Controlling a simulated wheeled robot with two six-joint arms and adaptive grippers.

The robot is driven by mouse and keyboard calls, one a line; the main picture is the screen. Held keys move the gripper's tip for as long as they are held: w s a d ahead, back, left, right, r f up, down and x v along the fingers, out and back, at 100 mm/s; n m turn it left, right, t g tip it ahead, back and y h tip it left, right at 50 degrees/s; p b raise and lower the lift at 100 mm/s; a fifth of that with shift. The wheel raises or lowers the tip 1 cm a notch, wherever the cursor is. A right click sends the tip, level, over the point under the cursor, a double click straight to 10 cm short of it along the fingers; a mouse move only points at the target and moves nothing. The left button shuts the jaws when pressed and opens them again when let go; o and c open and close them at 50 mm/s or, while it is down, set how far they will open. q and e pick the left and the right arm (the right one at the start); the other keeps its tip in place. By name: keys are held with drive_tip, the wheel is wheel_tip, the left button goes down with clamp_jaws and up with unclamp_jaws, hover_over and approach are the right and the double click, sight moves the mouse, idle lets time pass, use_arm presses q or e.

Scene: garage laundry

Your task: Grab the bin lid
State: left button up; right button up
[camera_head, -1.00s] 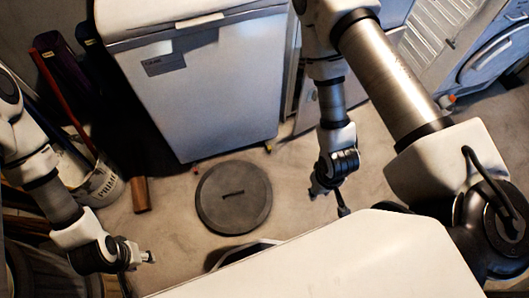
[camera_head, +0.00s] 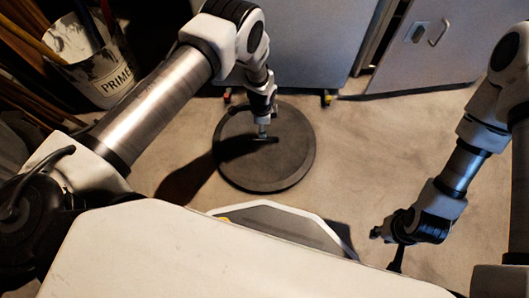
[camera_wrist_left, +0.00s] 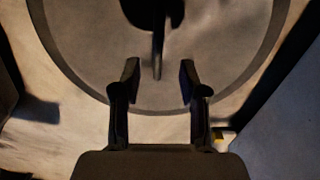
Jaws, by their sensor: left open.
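The bin lid (camera_head: 292,160) is a dark grey round disc lying flat on the concrete floor in the head view. A dark bar-like handle (camera_wrist_left: 158,45) stands at its middle in the left wrist view. My left gripper (camera_head: 263,134) is over the lid near the handle in the head view. In the left wrist view its two fingers are apart, with the handle ahead of them and in line with the gap; nothing is between the fingertips. My right gripper (camera_head: 388,245) hangs at the right, away from the lid; its jaw state is unclear.
A white bucket (camera_head: 100,65) marked PRIME holds several long items at upper left. A white appliance (camera_head: 310,45) and a grey cabinet door (camera_head: 430,45) stand behind the lid. The floor right of the lid is clear.

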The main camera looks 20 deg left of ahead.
sight(264, 140)
use_arm(q)
drive_tip(key=f+b, duration=0.1)
drive_tip(key=f, duration=0.1)
drive_tip(key=f+b, duration=0.2)
drive_tip(key=f, duration=0.1)
drive_tip(key=f+b, duration=0.2)
drive_tip(key=f, duration=0.1)
drive_tip(key=shift+d, duration=0.35)
drive_tip(key=shift+r, duration=0.15)
clamp_jaws()
